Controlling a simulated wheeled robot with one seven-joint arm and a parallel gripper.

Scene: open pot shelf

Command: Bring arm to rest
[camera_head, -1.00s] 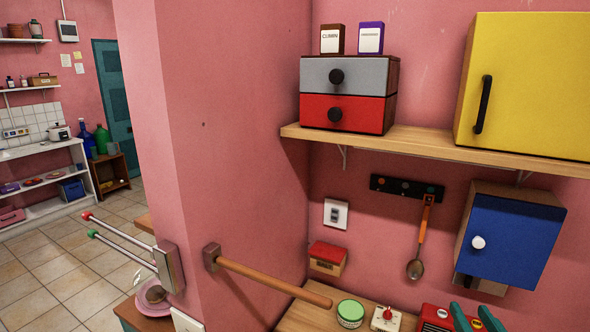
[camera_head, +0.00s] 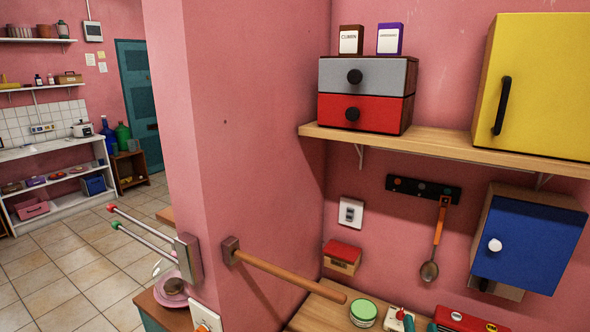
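A small teal tip (camera_head: 408,322) shows at the bottom edge, in front of the white device with a red button (camera_head: 398,318). It looks like a fingertip of my gripper. The rest of my gripper and arm is out of the frame. I cannot tell whether the gripper is open or shut, or whether it holds anything.
A wooden shelf (camera_head: 435,145) carries a grey-and-red drawer box (camera_head: 385,82) and a yellow cabinet (camera_head: 545,90). A blue-door cabinet (camera_head: 540,245) hangs below. A wooden rod (camera_head: 290,275) juts from the wall. A green-lidded jar (camera_head: 363,313) stands on the counter (camera_head: 320,308).

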